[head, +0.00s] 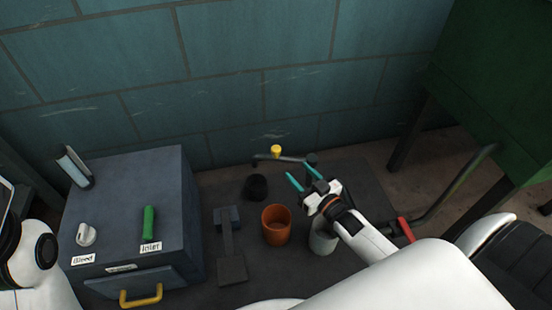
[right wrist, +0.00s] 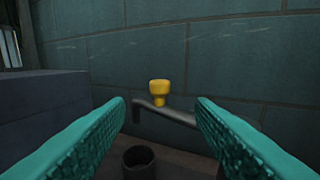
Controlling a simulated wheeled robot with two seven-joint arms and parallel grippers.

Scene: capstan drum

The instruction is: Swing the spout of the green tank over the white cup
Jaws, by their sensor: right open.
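A grey spout pipe (head: 292,159) with a yellow knob (head: 276,150) stands near the wall; its left end hangs over a black cup (head: 256,187). Its right end meets a dark upright part behind my gripper. The white cup (head: 318,243) is in front, partly hidden by my right arm. The green tank (head: 490,95) stands on legs at the right; I cannot tell how the pipe joins it. My right gripper (head: 302,175) is open and empty, short of the pipe. In the right wrist view, the yellow knob (right wrist: 159,90) shows between the open fingers (right wrist: 161,105). My left gripper is out of view.
An orange cup (head: 276,226) stands left of the white cup, beside a grey pedal-like piece (head: 230,245). A grey cabinet (head: 125,185) with a green handle (head: 148,222) and a yellow-handled drawer fills the left. A bent pipe with a red grip (head: 405,229) is at the right.

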